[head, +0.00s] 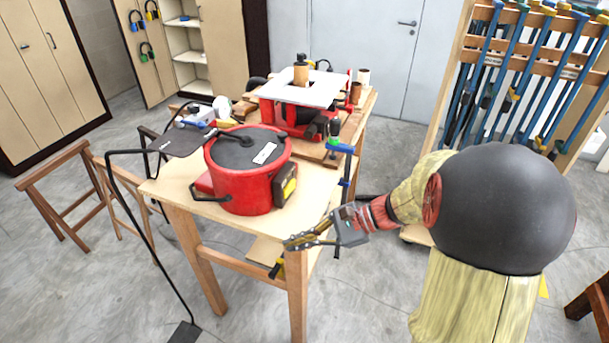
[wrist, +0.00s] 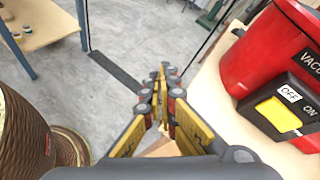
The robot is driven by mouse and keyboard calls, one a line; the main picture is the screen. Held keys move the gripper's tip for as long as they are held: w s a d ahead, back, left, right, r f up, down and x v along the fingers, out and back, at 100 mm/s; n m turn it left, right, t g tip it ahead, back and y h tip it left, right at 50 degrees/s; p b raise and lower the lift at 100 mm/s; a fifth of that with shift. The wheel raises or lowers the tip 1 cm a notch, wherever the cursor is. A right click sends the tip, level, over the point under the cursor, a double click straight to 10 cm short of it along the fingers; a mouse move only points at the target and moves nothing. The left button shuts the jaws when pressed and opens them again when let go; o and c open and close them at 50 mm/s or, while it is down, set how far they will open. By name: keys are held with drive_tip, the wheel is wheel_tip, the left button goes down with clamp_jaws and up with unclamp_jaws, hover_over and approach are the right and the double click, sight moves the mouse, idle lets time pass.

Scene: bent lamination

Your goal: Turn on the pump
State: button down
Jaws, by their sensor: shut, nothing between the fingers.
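The red vacuum pot (head: 235,185) with a dark lid stands on the wooden workbench. A black switch box (head: 278,193) with a yellow rocker (head: 290,187) sits on its side facing my arm. In the wrist view the pot (wrist: 245,55) is at the upper right, and the yellow rocker (wrist: 276,117) sits beside OFF and ON labels. I cannot tell which way the rocker is pressed. My gripper (head: 290,243) is shut and empty, near the bench's front right corner, apart from the switch. Its fingers show in the wrist view (wrist: 162,75), left of the switch.
The bench (head: 165,192) has a clamp (head: 340,148) on its right edge and a red machine with a white top (head: 305,90) behind the pot. A thin black stand (head: 135,210) rises at the left. A rack of blue clamps (head: 500,75) stands at the back right.

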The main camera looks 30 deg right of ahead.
sight(295, 185)
drive_tip(key=w+d+m+t+h+p, duration=0.2)
drive_tip(key=d+m+t, duration=0.7)
drive_tip(key=d, duration=0.9)
drive_tip(key=shift+w+d+r+m+t+p, duration=0.15)
drive_tip(key=shift+w+r+m+t+p, duration=0.2)
drive_tip(key=shift+w+m+p, duration=0.65)
drive_tip(key=shift+s, duration=0.35)
drive_tip(key=b+x, duration=0.1)
drive_tip(key=x, duration=0.5)
drive_tip(key=b+x, duration=0.2)
drive_tip(key=x, duration=0.4)
drive_tip(key=shift+w+f, duration=0.2)
drive_tip(key=shift+w, duration=0.15)
drive_tip(key=shift+w+a+r, duration=0.1)
drive_tip(key=shift+w+a, duration=0.25)
drive_tip(key=shift+w, duration=0.25)
drive_tip(key=shift+w, duration=0.1)
